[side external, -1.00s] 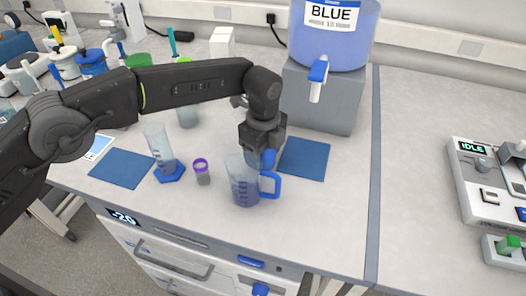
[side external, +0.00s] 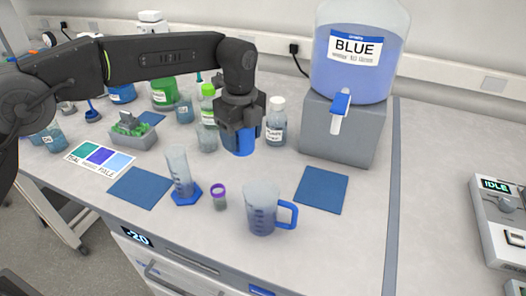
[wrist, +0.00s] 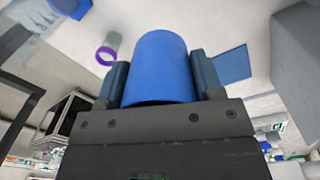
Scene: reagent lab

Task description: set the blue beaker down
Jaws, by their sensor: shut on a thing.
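My gripper (side external: 240,122) is shut on the blue beaker (side external: 239,146), behind the clear measuring jug and left of the dispenser. In the wrist view the beaker (wrist: 163,70) is a plain blue cylinder between the two jaw pads, one on each side. In the side view the jaws hide its upper part, and its lower end points down at the bench (side external: 235,176). I cannot tell whether its base touches the bench.
The jug (side external: 262,211), purple-ringed vial (side external: 219,198) and measuring cylinder (side external: 180,171) stand in front. A white-capped bottle (side external: 276,123) is close on the right, a green-capped bottle (side external: 208,104) on the left. A blue mat (side external: 321,189) lies clear before the dispenser (side external: 356,60).

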